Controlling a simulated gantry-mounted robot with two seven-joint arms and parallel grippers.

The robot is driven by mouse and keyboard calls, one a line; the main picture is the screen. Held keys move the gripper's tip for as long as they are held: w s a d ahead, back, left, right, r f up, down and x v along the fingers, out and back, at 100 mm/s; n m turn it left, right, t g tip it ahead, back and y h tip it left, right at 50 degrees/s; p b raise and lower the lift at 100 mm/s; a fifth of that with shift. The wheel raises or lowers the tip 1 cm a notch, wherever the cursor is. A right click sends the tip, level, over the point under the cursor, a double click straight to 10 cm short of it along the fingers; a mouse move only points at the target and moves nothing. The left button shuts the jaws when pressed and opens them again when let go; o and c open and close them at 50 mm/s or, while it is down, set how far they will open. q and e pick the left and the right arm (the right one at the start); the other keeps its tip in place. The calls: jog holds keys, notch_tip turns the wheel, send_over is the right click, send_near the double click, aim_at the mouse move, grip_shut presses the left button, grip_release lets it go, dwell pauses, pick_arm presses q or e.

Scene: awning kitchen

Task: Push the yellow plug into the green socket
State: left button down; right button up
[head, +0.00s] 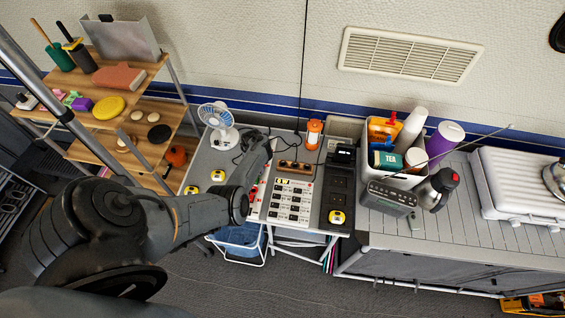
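Small yellow pieces with dark marks, possibly plugs or sockets, lie on the grey table: one beside the fan (218,175), one nearer the left edge (191,190), and one on the front of a black socket strip (337,217). I cannot tell which is the yellow plug. A white panel with rows of sockets (292,201) lies mid-table. No green socket can be made out; my arm hides part of the table. My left arm comes in from the left and reaches over the table, its end (257,150) near the panel's left side. Its fingers are not clear. My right gripper is not in view.
A brown power strip (295,167) with a cable lies behind the panel. A white fan (217,120) and an orange-topped jar (314,134) stand at the back. A filled white bin (400,178) and a flask (437,190) stand right. A blue basket (238,237) is below.

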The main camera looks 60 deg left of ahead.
pick_arm(q)
jog(key=shift+f, duration=0.15)
dwell(0.3)
jog(key=c, duration=0.6)
grip_release()
jog(key=shift+o, duration=0.2)
jog(key=shift+r, duration=0.25)
jog(key=shift+r+p, duration=3.15)
jog(key=shift+r, duration=0.1)
